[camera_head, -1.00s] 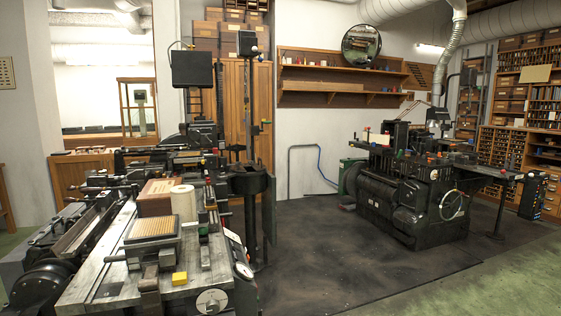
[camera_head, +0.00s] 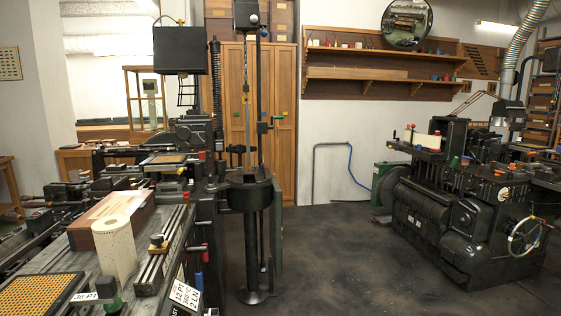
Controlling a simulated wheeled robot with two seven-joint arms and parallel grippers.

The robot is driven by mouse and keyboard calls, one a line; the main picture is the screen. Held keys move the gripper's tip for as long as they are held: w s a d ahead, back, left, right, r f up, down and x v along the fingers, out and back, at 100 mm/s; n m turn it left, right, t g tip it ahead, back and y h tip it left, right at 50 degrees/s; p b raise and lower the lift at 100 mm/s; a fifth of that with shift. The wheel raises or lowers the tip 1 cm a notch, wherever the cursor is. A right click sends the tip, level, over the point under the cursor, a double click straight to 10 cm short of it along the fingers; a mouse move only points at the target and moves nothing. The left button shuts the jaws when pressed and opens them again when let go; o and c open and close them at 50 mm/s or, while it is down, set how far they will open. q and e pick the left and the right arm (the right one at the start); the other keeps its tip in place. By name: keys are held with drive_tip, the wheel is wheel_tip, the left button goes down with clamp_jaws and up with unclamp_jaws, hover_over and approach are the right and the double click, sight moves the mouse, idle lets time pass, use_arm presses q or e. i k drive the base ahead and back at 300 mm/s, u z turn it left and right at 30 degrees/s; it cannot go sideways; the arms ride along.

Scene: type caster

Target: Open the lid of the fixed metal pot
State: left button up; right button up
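A dark round metal vessel (camera_head: 249,197), which looks like the pot, stands on a dark pedestal just left of the middle. It is upright, beside the right side of the left machine. Tall vertical rods rise from it. I cannot make out a separate lid, or whether one is open or shut. Neither of my grippers is in view.
The left machine's bench carries a white paper roll (camera_head: 115,248), a wooden box (camera_head: 108,222) and an orange-yellow grid plate (camera_head: 37,296). A large black machine (camera_head: 455,220) stands at the right. Dark floor (camera_head: 345,265) between the machines is clear.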

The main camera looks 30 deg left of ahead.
sight(236, 176)
drive_tip(key=i, duration=2)
drive_tip(key=u, duration=1)
drive_tip(key=i, duration=1.55)
drive_tip(key=z, duration=0.4)
